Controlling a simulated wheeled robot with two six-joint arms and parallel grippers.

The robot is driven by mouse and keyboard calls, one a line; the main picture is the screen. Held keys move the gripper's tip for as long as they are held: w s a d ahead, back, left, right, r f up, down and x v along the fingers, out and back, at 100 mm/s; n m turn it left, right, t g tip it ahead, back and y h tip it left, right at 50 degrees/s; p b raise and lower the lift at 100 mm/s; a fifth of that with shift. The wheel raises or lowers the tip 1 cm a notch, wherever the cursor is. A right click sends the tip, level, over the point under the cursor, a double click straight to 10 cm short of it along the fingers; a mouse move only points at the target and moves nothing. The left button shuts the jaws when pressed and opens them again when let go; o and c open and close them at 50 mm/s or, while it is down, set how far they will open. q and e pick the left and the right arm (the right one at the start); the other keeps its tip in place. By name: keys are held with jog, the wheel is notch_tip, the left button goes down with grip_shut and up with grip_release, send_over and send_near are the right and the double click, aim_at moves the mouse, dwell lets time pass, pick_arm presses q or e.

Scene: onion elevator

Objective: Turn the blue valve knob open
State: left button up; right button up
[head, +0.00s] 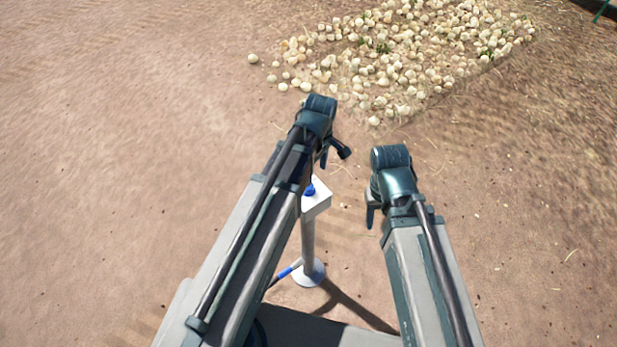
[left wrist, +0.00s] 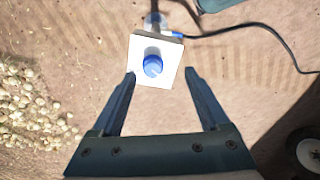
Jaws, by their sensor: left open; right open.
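The blue valve knob (head: 309,190) sits on a white square box (head: 318,203) on top of a grey post (head: 308,240) with a round base. In the left wrist view the knob (left wrist: 153,66) shows on the white plate (left wrist: 172,50), beyond and between the two finger tips. My left gripper (head: 334,156) is open and empty; in the left wrist view its fingers (left wrist: 161,74) stand apart on either side of the knob. I cannot tell how far above the knob they are. My right gripper (head: 370,212) is open, to the right of the post, apart from it.
A pile of onions (head: 400,60) lies on the dirt ground beyond the grippers. A blue-ended hose or cable (head: 287,271) runs from the post's base; a dark cable (left wrist: 265,32) lies on the ground. The ground to the left and right is clear.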

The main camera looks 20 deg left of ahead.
aim_at(308, 188)
pick_arm(q)
jog(key=w+a+n, duration=0.1)
jog(key=w+a+r+n, duration=0.1)
jog(key=n, duration=0.1)
jog(key=w+a+n+p, duration=0.1)
jog(key=n, duration=0.1)
jog(key=shift+a+r, duration=0.1)
jog(key=shift+r, duration=0.25)
jog(key=shift+f, duration=0.1)
notch_tip(308, 188, down, 14)
jog(key=b, duration=1.3)
jog(key=shift+r+b, duration=0.2)
jog(key=shift+b, duration=0.2)
grip_shut()
